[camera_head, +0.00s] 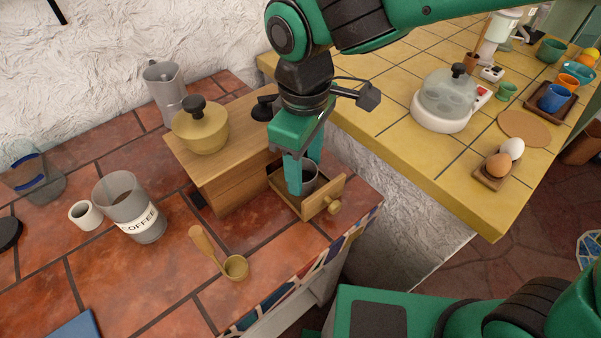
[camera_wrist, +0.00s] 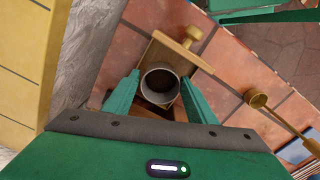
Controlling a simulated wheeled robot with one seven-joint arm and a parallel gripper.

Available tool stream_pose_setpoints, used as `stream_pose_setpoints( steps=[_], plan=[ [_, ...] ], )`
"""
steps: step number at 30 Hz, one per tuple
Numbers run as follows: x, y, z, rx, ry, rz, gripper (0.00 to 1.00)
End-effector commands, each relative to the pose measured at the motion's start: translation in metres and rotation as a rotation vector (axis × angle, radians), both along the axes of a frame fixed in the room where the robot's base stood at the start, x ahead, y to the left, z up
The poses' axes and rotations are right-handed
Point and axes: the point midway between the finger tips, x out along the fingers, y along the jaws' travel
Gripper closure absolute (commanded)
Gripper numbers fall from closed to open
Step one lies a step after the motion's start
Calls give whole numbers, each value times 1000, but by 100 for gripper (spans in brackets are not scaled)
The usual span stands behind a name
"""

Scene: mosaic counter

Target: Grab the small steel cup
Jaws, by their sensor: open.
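The small steel cup (camera_head: 309,177) stands in the open drawer (camera_head: 333,195) of a wooden box (camera_head: 221,174) on the tiled counter. In the wrist view the round rim and dark inside of the steel cup (camera_wrist: 160,83) show between my fingers. My gripper (camera_head: 304,176) points down into the drawer, with one finger on each side of the cup. In the wrist view my gripper (camera_wrist: 160,95) is open, and small gaps seem to show beside the cup. In the head view the near finger hides part of the cup.
A brass pot (camera_head: 200,128) stands on the wooden box, and a steel pitcher (camera_head: 166,88) is behind it. A coffee canister (camera_head: 133,208), a white cup (camera_head: 86,215) and a brass scoop (camera_head: 235,267) are to the left. The yellow counter (camera_head: 384,120) is to the right.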

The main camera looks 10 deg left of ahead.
Motion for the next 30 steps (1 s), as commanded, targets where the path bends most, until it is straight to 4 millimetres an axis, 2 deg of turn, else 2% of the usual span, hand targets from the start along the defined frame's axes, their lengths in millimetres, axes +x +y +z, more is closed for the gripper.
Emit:
stream_pose_setpoints(
  steps=[3,11,12,15,16,30],
  plan=[
    [0,-1,-12,-2,1,0,49],
    [0,0,-14,0,-1,-1,49],
    [0,0,-14,0,-1,-1,51],
    [0,0,-14,0,-1,-1,75],
    [0,0,-14,0,-1,-1,76],
    [-2,-3,-7,1,-1,-1,77]
  ],
)
